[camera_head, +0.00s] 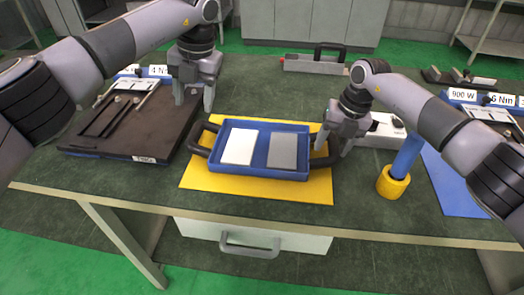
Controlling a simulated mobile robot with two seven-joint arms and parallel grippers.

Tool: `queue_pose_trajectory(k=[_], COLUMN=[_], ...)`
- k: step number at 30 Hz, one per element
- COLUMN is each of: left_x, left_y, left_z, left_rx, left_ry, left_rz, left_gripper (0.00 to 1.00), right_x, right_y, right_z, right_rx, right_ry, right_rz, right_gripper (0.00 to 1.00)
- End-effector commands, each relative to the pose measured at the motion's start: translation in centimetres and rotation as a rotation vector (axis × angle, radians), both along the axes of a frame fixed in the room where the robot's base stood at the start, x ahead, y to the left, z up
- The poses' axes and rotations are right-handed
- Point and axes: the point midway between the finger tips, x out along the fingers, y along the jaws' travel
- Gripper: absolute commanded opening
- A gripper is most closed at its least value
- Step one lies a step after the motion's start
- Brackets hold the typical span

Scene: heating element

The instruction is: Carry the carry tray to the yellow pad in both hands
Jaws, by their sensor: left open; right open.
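The blue carry tray (262,174) lies on the yellow pad (262,191) in the middle of the table. It holds a white plate (238,147) and a grey plate (282,151) side by side. It has a dark handle at each end. My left gripper (194,100) is open above and behind the left handle (200,136), apart from it. My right gripper (338,150) is open at the right handle (325,157), close to or around it; I cannot tell which. The right handle is partly hidden by the gripper.
A dark board (120,132) lies left of the pad. A blue rod in a yellow base (394,184) stands to the right, near a blue mat (450,188). A white box (383,132) is behind it. A grey toolbox (312,64) stands at the back. A drawer (250,240) hangs below the front edge.

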Motion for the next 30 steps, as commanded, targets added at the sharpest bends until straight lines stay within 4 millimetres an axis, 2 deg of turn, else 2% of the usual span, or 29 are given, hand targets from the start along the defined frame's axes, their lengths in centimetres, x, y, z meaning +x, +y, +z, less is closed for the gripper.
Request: queue_pose_trajectory(k=[5,6,8,19,23,30], left_x=[0.0,0.0,0.0,0.0,0.0,0.0], left_y=[0.0,0.0,0.0,0.0,0.0,0.0], left_z=[0.0,0.0,0.0,0.0,0.0,0.0], left_rx=[0.000,0.000,0.000,0.000,0.000,0.000], left_ry=[0.001,0.001,0.001,0.001,0.001,0.001], left_rz=[0.000,0.000,0.000,0.000,0.000,0.000], left_gripper=[0.57,0.57,0.57,0.57,0.57,0.57], right_x=[0.0,0.0,0.0,0.0,0.1,0.0], right_y=[0.0,0.0,0.0,-0.1,-0.5,-1.5], right_z=[0.0,0.0,0.0,0.5,2.2,7.3], right_rx=[0.000,0.000,0.000,0.000,0.000,0.000], right_ry=[0.000,0.000,0.000,-0.001,-0.004,-0.005], right_rz=[0.000,0.000,0.000,0.000,-0.001,0.000], right_gripper=[0.57,0.61,0.79,0.79,0.79,0.79])
